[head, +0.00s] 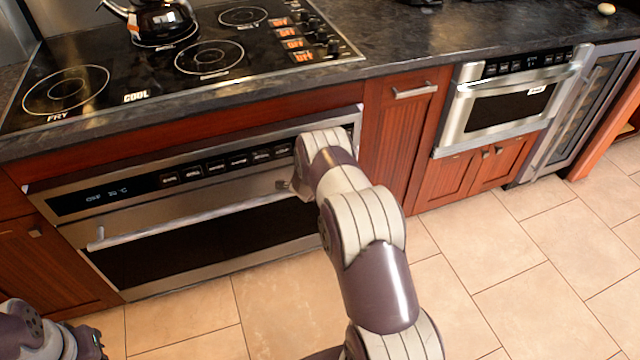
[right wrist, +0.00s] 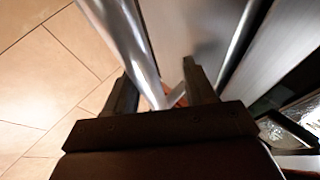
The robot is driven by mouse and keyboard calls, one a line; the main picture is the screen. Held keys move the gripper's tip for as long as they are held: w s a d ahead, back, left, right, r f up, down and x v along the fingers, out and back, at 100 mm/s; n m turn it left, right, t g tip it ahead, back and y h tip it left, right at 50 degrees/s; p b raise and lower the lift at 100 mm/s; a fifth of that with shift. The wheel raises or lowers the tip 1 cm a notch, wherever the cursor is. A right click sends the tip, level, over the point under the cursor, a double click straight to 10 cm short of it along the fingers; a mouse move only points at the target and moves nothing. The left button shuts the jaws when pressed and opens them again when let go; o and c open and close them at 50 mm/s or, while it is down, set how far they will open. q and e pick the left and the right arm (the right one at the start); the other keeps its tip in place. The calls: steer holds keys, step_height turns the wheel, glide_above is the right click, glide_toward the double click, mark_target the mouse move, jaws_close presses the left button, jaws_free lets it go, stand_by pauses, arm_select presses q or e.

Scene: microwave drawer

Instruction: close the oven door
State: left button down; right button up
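The oven is built in under the cooktop, and its stainless door (head: 210,226) has a dark window and a long bar handle (head: 190,222). The door looks upright and nearly flush; I cannot tell whether a small gap is left. My right gripper (right wrist: 158,75) is at the right end of the handle. In the right wrist view its fingers are apart, with the handle bar (right wrist: 125,40) running down between them and the door panel (right wrist: 185,35) beyond. In the head view my right arm mostly hides this gripper. My left gripper (head: 86,342) is low at the left edge, away from the door, its fingers unclear.
A black cooktop (head: 120,75) with a kettle (head: 160,20) is above the oven. A wooden cabinet (head: 398,140) and a steel microwave drawer (head: 508,105) are to the right. The tiled floor (head: 500,260) in front is clear.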

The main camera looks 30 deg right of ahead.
steer(key=shift+s+a+r, duration=0.1)
steer(key=shift+a+r, duration=0.15)
steer(key=p+v, duration=0.2)
steer(key=v, duration=1)
steer(key=shift+s+d, duration=0.1)
